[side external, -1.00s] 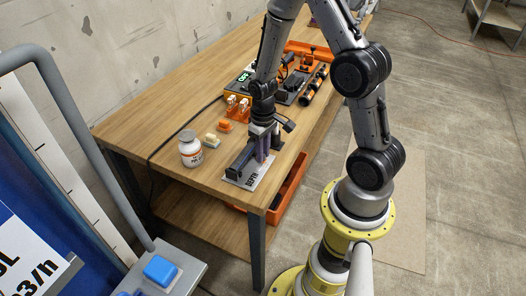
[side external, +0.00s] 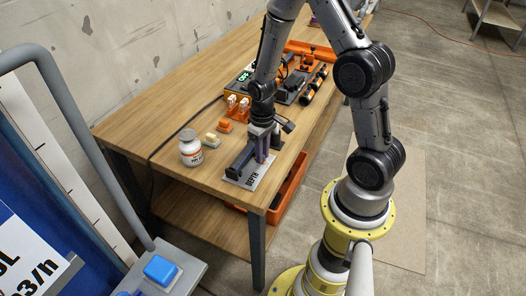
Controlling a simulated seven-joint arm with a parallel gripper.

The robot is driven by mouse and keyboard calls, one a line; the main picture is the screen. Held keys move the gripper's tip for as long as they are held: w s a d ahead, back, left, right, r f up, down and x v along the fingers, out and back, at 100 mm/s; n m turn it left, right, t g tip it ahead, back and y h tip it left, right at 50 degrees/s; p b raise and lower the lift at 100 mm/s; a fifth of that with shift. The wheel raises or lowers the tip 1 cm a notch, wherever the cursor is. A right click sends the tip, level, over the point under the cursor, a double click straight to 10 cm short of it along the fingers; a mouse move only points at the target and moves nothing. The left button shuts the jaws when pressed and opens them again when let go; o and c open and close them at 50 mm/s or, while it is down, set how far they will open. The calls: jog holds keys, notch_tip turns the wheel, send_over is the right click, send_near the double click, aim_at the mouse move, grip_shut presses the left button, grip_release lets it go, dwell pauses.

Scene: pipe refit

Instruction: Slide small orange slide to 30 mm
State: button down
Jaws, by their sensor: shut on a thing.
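A depth gauge (side external: 244,181) with a light plate lettered "DEPTH" lies near the front corner of the wooden table. My gripper (side external: 262,150) points down over the gauge and is shut on a part there, which I take to be the small orange slide. The gripper and wrist hide that part, and no orange shows between the fingers. The scale marks are too small to read.
A white jar (side external: 190,148), a cream block (side external: 212,140) and an orange block (side external: 225,126) stand left of my gripper. Orange-based holders (side external: 238,106) and a black-and-orange tube (side external: 313,85) lie farther back. An orange bin (side external: 290,190) sits below the tabletop.

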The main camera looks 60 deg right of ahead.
jog(key=c, duration=0.8)
grip_release()
jog(key=shift+o, duration=0.2)
jog(key=shift+r, duration=0.1)
notch_tip(320, 180, up, 14)
